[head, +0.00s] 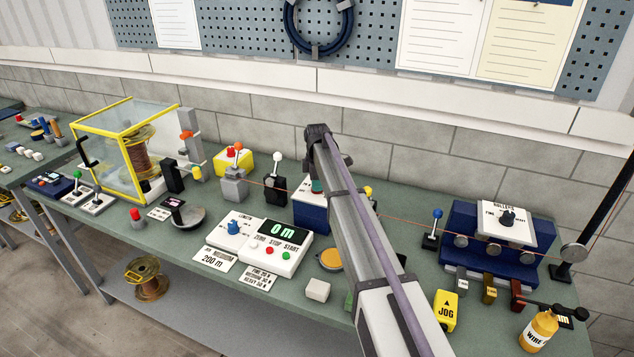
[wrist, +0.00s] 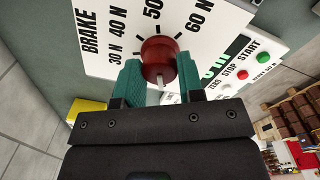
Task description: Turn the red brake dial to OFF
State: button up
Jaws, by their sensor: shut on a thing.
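The red brake dial (wrist: 160,54) is round and sits on a white panel (wrist: 108,52) marked BRAKE, with 30 N, 40 N, 50 and 60 N around it. My gripper (wrist: 160,68) has its two teal fingers on either side of the dial and is shut on it. A pale mark shows on the near side of the dial, but its exact setting is hard to tell. No OFF label is visible; the gripper covers part of the panel. In the head view, the blue brake box (head: 310,216) is partly behind my arm and the dial is hidden.
A white counter box (head: 262,243) reading 0 m stands left of the brake box. A wire (head: 405,222) runs across the bench. A blue roller unit (head: 462,222) and a yellow JOG pendant (head: 446,310) are to the right. A caged spool (head: 140,152) stands left.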

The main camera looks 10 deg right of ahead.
jog(key=o, duration=0.9)
notch_tip(320, 180, up, 11)
jog(key=p, duration=1)
jog(key=shift+s+f+p, duration=0.1)
jog(key=shift+s+p, duration=0.05)
jog(key=shift+p, duration=0.25)
